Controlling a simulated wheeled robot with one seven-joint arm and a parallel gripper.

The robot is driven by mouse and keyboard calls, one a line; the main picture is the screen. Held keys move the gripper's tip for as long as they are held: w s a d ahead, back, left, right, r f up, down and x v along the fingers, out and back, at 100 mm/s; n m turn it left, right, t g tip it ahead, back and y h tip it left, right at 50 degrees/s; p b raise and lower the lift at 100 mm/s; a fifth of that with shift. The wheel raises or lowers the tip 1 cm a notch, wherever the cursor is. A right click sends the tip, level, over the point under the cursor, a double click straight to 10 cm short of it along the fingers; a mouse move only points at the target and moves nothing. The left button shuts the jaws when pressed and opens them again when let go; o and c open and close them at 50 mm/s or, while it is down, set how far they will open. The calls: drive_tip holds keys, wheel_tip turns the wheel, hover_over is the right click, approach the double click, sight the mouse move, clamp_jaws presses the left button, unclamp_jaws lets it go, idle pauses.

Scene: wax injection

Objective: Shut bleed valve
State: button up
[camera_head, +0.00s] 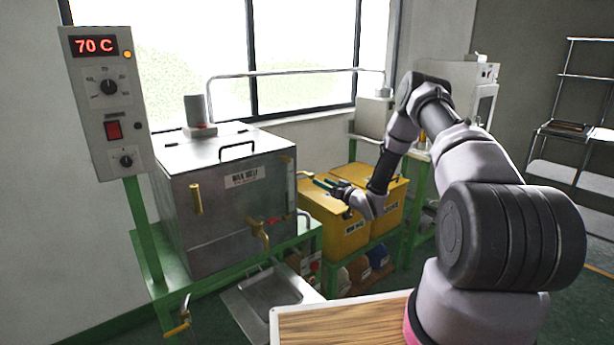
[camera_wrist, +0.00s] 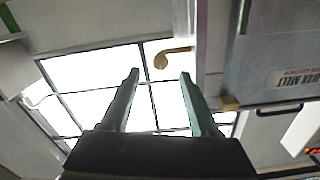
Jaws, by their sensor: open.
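The steel wax tank (camera_head: 210,217) stands at left on a green frame. A small brass lever (camera_head: 303,173) sticks out from its right side near the top. I cannot read which fitting is the bleed valve. My gripper (camera_head: 322,182) is open and empty, its green fingers pointing at this lever from the right. In the wrist view a bent brass handle (camera_wrist: 172,57), apparently the same lever, shows between and just beyond the fingertips of my gripper (camera_wrist: 160,76). I cannot tell whether they touch.
A brass tap (camera_head: 261,233) and a red lever (camera_head: 275,221) sit lower on the tank front. A control box (camera_head: 107,95) reading 70 C stands at left. Yellow bins (camera_head: 335,226) lie below my gripper. A wooden-topped table (camera_head: 340,322) is in front.

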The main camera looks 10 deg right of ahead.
sight(312, 176)
drive_tip(key=x, duration=1)
drive_tip(key=shift+w+a, duration=0.2)
drive_tip(key=shift+w, duration=0.05)
clamp_jaws()
